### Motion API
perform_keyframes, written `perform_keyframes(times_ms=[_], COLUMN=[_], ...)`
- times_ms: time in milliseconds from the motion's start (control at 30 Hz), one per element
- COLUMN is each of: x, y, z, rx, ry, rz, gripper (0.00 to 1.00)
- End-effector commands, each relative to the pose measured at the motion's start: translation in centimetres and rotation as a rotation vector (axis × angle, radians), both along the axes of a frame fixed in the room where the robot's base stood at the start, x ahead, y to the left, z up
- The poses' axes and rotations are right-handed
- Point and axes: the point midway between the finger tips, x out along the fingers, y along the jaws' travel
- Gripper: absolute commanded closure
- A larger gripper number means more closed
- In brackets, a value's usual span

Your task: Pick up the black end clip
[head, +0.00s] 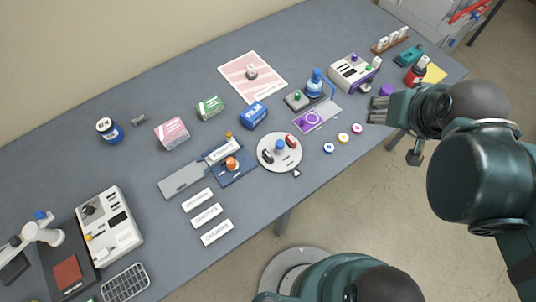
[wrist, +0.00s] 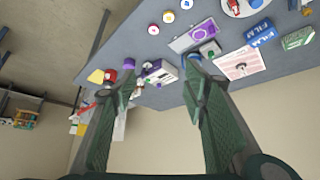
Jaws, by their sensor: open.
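A small black piece (head: 268,156), which looks like the black end clip, lies on the left part of a round white plate (head: 279,165). A blue knob (head: 280,145) stands at the plate's middle and a red piece (head: 291,141) lies on its right. The plate is partly cut off at the top of the wrist view (wrist: 238,11). My gripper (head: 378,110) is open and empty near the table's right front edge, well to the right of the plate. In the wrist view its two fingers (wrist: 161,70) are spread wide with nothing between them.
Several coloured discs (head: 342,138) lie between the plate and my gripper. A grey slide device with an orange knob (head: 231,163) is left of the plate. A blue film box (head: 254,115) and a purple-marked plate (head: 318,115) stand behind it. White label strips (head: 207,216) lie front left.

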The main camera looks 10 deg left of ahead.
Motion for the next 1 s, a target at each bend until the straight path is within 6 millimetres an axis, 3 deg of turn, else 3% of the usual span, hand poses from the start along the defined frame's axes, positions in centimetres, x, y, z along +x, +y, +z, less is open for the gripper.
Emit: perform_keyframes(times_ms=[567, 1000], x=[0.4, 2.4], y=[0.7, 5.5], z=[-0.3, -2.8], rx=[-0.024, -0.184], ry=[0.015, 0.107], rz=[0.053, 0.406], gripper=[0.51, 0.51])
